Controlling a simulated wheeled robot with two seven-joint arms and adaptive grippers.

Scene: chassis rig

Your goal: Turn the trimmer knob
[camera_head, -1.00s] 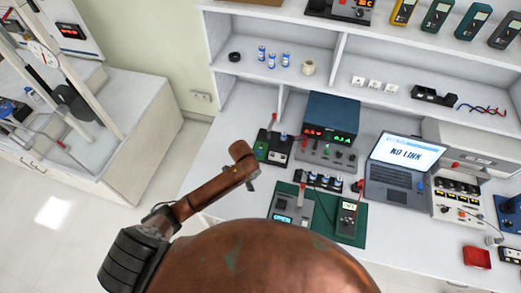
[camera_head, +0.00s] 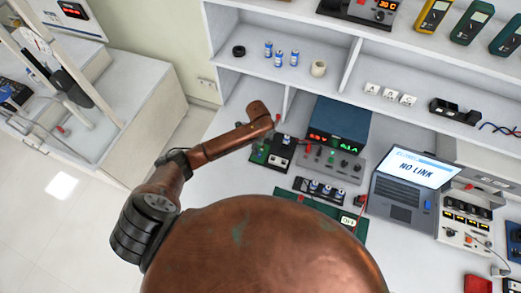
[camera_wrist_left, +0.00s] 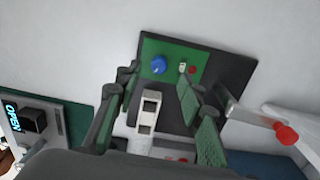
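A blue round knob (camera_wrist_left: 158,64), which looks like the trimmer knob, sits on a small green board (camera_wrist_left: 205,58) in the left wrist view. The board is on a dark base (camera_wrist_left: 235,75) with a white block (camera_wrist_left: 148,108) beside it. My left gripper (camera_wrist_left: 159,77) is open, its two dark fingers spread apart with the knob between and just beyond the tips in the picture. I see no contact with the knob. In the head view the dark-based unit (camera_head: 281,154) is beside the end of my left arm; the knob cannot be made out there. My right gripper is not in view.
A red-tipped lever (camera_wrist_left: 285,133) sticks out close to the right finger. In the head view a blue power supply (camera_head: 338,120) stands right of the unit, then a laptop (camera_head: 405,180) reading NO LINK. A shelf (camera_head: 345,62) runs above the bench.

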